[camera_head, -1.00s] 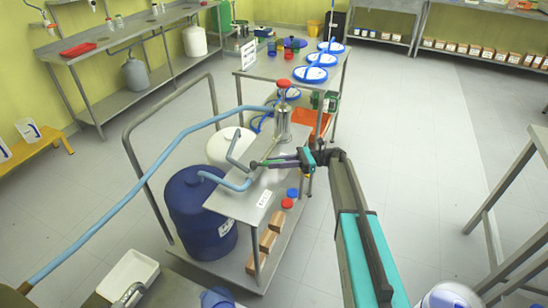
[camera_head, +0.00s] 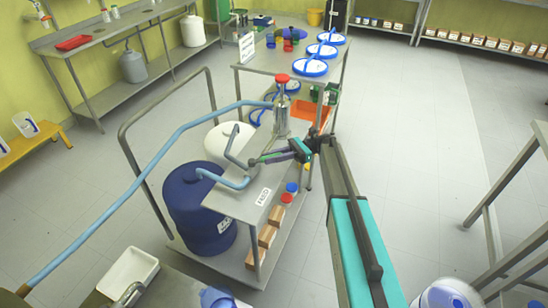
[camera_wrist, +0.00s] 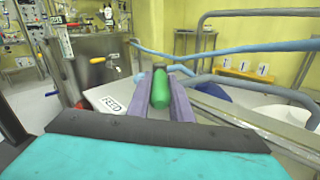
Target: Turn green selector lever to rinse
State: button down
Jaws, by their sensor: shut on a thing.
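The green selector lever (camera_wrist: 160,88) lies lengthwise between the two purple fingers of my gripper (camera_wrist: 163,76) in the wrist view. My gripper is shut on it, with a finger along each side. In the head view my gripper (camera_head: 269,157) reaches left over the steel cart top (camera_head: 232,204), beside the valve pipework. The lever is mostly hidden by the fingers there. A FEED label (camera_head: 263,197) is on the near part of the cart top; it also shows left of the fingers in the wrist view (camera_wrist: 112,105). I see no rinse marking.
A red-topped steel fitting (camera_head: 282,105) stands just behind my gripper. A light blue hose (camera_head: 165,150) runs across the left. A blue drum (camera_head: 200,210) and a white drum (camera_head: 222,145) stand beside the cart.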

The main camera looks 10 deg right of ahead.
jog(key=c, duration=1.6)
grip_release()
jog(key=shift+s+a, duration=0.1)
jog(key=shift+a, duration=0.25)
jog(key=shift+d, duration=0.25)
jog(key=shift+r+b, duration=0.3)
jog(key=shift+r, duration=0.45)
notch_tip(320, 180, up, 2)
jog(key=shift+b, duration=0.3)
jog(key=shift+s, duration=0.55)
jog(key=s+p, duration=0.5)
jog(key=p, duration=0.1)
jog(key=s+d+r+p, duration=0.1)
jog(key=s+p, duration=0.3)
jog(key=p, duration=0.2)
jog(key=s+p, duration=0.5)
jog(key=p, duration=0.2)
jog(key=shift+s+d+r, duration=0.2)
jog(key=shift+s+d, duration=0.1)
jog(key=shift+d, duration=0.1)
